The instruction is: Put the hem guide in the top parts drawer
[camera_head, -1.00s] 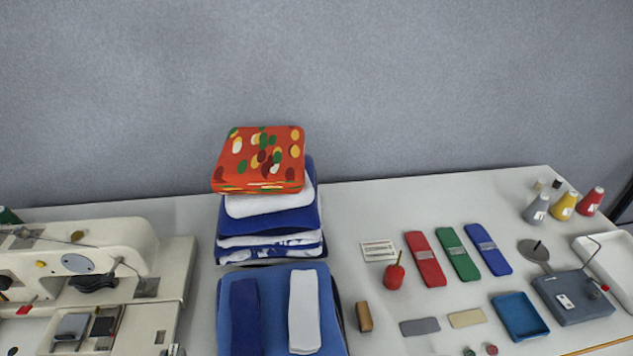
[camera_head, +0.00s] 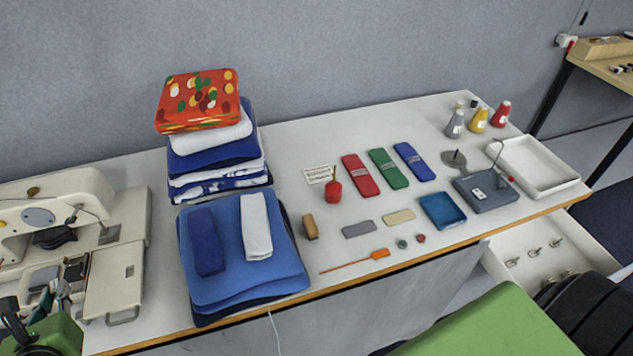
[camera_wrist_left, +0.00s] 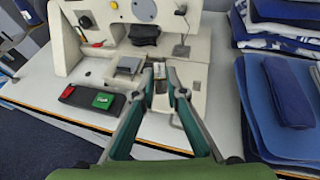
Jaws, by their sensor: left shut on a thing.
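My left gripper (camera_head: 66,287) is at the sewing machine, at the lower left of the head view. In the left wrist view its fingers (camera_wrist_left: 160,77) are shut on a small pale metal piece (camera_wrist_left: 160,86), probably the hem guide; it is mostly hidden between the fingertips. The piece is over the machine's bed, and I cannot tell if it still touches it. A white parts drawer (camera_head: 512,262) stands open under the table's right end, with several small metal parts on its floor. My right gripper is not in view.
The cream sewing machine (camera_head: 120,275) stands close around the left gripper. Stacked folded cloths (camera_head: 250,285) lie between it and the small tools. An orange-handled tool (camera_head: 379,254) lies near the front edge.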

